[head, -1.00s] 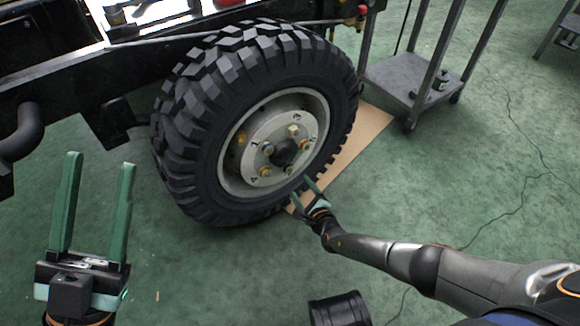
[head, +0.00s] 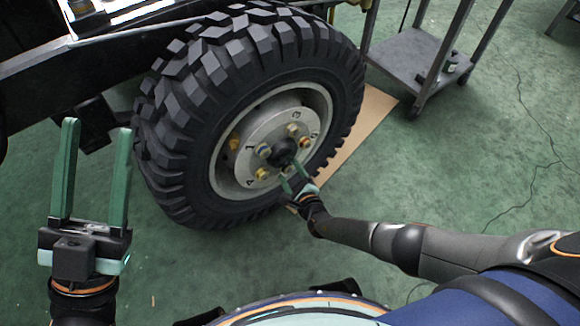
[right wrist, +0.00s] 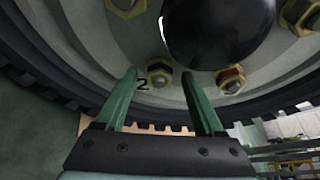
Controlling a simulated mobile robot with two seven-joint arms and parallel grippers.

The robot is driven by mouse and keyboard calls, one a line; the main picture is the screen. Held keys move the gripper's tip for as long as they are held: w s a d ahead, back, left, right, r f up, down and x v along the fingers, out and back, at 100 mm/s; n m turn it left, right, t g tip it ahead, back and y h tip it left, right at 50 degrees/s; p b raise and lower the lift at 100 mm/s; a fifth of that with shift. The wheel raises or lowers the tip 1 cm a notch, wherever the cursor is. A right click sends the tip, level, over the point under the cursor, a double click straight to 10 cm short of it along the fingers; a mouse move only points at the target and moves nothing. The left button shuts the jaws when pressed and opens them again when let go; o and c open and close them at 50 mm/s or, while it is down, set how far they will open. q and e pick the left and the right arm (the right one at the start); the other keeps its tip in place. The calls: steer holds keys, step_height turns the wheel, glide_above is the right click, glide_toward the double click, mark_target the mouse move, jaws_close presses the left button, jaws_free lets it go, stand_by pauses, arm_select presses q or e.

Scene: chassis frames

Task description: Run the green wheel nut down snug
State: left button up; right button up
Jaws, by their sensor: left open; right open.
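The wheel (head: 190,150) has a pale hub with brass-coloured nuts around a black centre cap (head: 284,151). I cannot make out a clearly green nut. My right gripper (head: 291,171) is open at the hub's lower right, partly hiding the nut there. In the right wrist view its fingertips (right wrist: 159,73) stand either side of a nut (right wrist: 159,76) beside the numeral 2; contact cannot be told. A red-marked nut (right wrist: 230,80) lies right of the fingers; it shows in the head view (head: 305,142). My left gripper (head: 97,126) is open and empty, left of the wheel.
The dark chassis frame (head: 45,95) runs above and left of the wheel. A grey metal cart (head: 405,55) stands behind right. A brown sheet (head: 365,125) lies beneath the tyre.

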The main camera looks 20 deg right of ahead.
jaws_close()
stand_by(0.7)
